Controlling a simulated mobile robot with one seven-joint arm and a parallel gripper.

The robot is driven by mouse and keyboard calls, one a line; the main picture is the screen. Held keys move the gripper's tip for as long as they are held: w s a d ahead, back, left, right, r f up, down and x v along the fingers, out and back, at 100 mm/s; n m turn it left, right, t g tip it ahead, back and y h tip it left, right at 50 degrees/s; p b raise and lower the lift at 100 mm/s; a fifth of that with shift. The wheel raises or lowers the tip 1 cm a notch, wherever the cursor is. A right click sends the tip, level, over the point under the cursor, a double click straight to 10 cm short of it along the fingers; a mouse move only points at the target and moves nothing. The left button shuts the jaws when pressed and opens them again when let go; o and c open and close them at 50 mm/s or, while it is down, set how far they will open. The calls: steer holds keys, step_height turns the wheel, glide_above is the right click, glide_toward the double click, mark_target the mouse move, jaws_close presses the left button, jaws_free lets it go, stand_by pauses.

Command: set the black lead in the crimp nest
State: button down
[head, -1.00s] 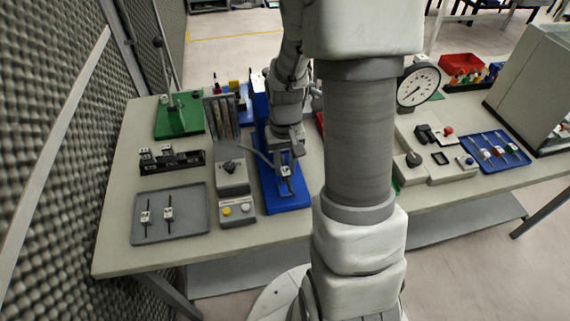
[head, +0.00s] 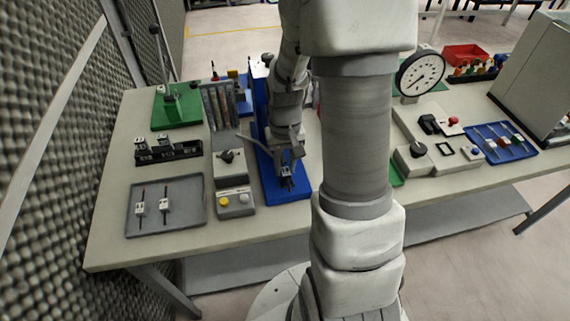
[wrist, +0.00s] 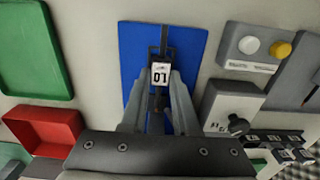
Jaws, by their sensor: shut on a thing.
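My gripper (wrist: 158,112) is shut on a dark lead that carries a white tag (wrist: 161,80) with black print. In the wrist view the tag sits just beyond the fingertips, and a thin black strip runs on past it over the blue base (wrist: 133,50). A small dark frame, which may be the crimp nest (wrist: 153,52), shows right by the tag. I cannot tell whether the lead touches it or is above it. In the head view my gripper (head: 286,170) is low over the front part of the blue base (head: 272,192).
A grey tray (head: 185,222) with two tagged leads lies at the left. A grey box with yellow and white buttons (head: 235,203) and a knob unit (head: 228,168) stand close left of the blue base. A black rack (head: 168,153) and green base (head: 178,112) are behind.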

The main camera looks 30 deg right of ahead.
steer(key=shift+f, duration=0.15)
steer(key=shift+f+b, duration=0.35)
steer(key=shift+b, duration=0.05)
steer(key=shift+f, duration=0.2)
steer(key=c, duration=0.6)
jaws_free()
step_height(320, 180, up, 18)
steer(key=shift+f+p, duration=0.2)
steer(key=shift+p, duration=0.7)
